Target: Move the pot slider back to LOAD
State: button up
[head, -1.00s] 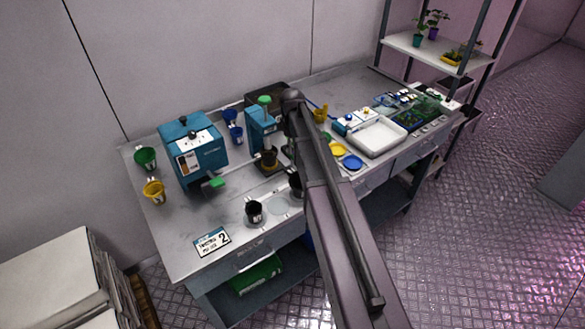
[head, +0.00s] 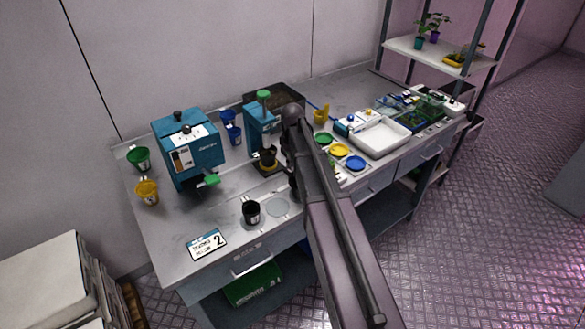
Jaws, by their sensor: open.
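The blue dispenser (head: 257,132) with a green knob (head: 264,95) on top stands mid-table in the head view. A dark pot (head: 268,155) sits at its foot on the pot slider (head: 266,168), which shows a yellowish edge. The LOAD marking is too small to read. My gripper (head: 294,184) is just right of the slider, mostly hidden behind my own arm, and only a dark part of it shows. Its jaws are open. I cannot tell whether it touches the slider.
A black pot (head: 251,212) stands on the front of the table beside a pale round spot (head: 277,207). A blue machine (head: 188,150) with a green handle is left. Green (head: 324,138), yellow (head: 340,150) and blue (head: 355,163) discs and a white tray (head: 381,135) lie right.

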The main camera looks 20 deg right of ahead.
jog(key=shift+f+b, duration=0.45)
jog(key=shift+f, duration=0.2)
grip_shut()
